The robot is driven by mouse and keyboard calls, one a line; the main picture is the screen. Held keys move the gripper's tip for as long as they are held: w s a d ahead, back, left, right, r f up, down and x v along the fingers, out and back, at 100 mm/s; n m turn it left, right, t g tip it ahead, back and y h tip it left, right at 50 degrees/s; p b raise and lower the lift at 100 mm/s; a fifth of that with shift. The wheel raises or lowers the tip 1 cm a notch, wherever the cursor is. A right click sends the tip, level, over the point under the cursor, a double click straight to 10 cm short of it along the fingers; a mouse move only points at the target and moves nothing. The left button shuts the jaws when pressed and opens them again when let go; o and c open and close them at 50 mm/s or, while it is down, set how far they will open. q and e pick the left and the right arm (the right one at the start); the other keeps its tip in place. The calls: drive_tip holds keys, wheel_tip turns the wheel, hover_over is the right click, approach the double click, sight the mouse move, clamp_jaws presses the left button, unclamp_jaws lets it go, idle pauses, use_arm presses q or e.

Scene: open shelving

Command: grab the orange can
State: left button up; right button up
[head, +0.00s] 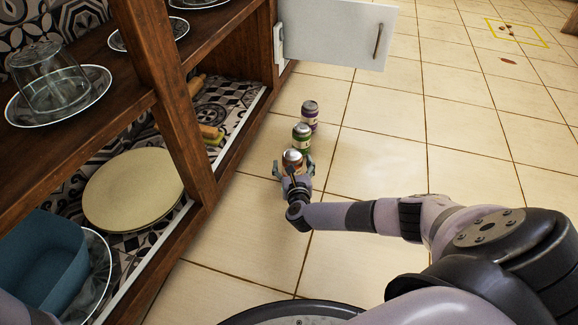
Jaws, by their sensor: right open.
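An orange-red can (291,158) with a silver top stands upright on the tiled floor, nearest to me in a row of three cans. A green can (302,137) stands just behind it, and a purple can (310,113) stands farther back. My right gripper (293,169) is open, with its fingers on either side of the orange can. The near lower part of the can is hidden by the gripper, and I cannot tell whether the fingers touch it. My left gripper is not in view.
Wooden open shelving (190,135) fills the left side, with a glass (48,78) on a plate, a round board (133,188) and a blue container (45,255). A white door (340,32) stands open at the back.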

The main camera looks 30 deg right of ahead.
drive_tip(key=shift+c, duration=0.5)
drive_tip(key=c, duration=1.5)
